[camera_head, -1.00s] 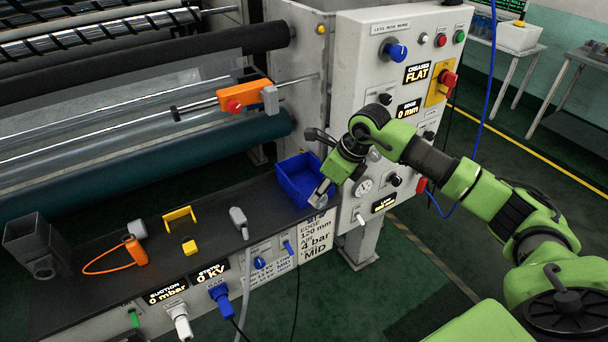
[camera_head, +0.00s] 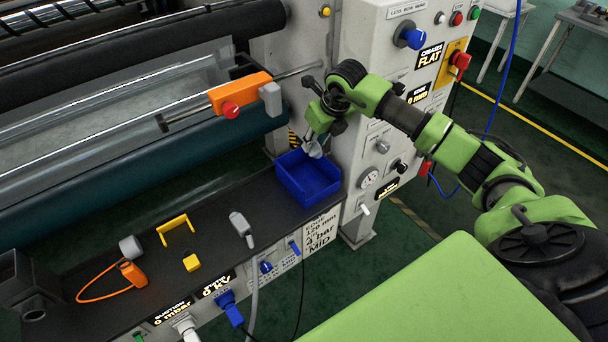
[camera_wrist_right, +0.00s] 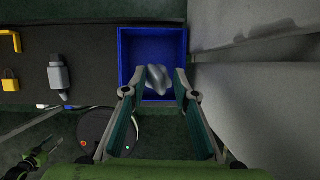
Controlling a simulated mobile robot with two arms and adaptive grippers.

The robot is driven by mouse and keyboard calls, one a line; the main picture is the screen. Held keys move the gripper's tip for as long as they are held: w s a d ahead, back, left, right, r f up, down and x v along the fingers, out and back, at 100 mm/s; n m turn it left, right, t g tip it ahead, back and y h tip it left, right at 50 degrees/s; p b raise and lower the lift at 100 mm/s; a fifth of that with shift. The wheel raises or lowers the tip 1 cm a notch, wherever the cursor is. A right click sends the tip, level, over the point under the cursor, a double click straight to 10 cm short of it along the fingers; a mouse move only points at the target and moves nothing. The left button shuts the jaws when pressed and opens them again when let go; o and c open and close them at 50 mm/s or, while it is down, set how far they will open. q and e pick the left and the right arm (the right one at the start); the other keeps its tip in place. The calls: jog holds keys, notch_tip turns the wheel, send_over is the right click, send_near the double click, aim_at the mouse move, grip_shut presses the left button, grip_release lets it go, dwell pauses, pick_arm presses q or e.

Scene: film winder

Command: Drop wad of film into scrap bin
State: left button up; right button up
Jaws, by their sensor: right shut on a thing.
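The scrap bin is a blue open-topped box (camera_head: 308,181) at the right end of the dark shelf. It also shows in the right wrist view (camera_wrist_right: 130,45). My right gripper (camera_head: 316,147) is shut on a crumpled, greyish clear wad of film (camera_wrist_right: 158,82). In the right wrist view the wad sits between the fingertips, with the blue bin behind it. In the head view the gripper and wad are above the bin's back part. Whether the wad touches the bin is hard to tell.
The machine's white control panel (camera_head: 385,125) stands close to the right of the bin. An orange block (camera_head: 240,92) on a rail is at the upper left of the bin. A grey handheld tool (camera_head: 241,225), yellow pieces and an orange looped tool (camera_head: 132,273) lie on the shelf.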

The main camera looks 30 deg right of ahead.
aim_at(315, 155)
jog(key=f, duration=0.1)
jog(key=f+b, duration=0.1)
jog(key=f, duration=0.1)
jog(key=shift+s+f, duration=0.1)
jog(key=shift+s, duration=0.2)
jog(key=shift+b+x, duration=0.6)
jog(key=shift+x, duration=0.35)
jog(key=shift+s+f, duration=0.1)
jog(key=shift+f, duration=0.05)
jog(key=shift+s, duration=0.1)
jog(key=o, duration=0.9)
jog(key=shift+r, duration=0.35)
pick_arm(q)
jog(key=s+f, duration=0.2)
jog(key=shift+f, duration=0.35)
pick_arm(e)
jog(key=v, duration=1.1)
jog(key=shift+s+r, duration=0.15)
jog(key=shift+s, duration=0.05)
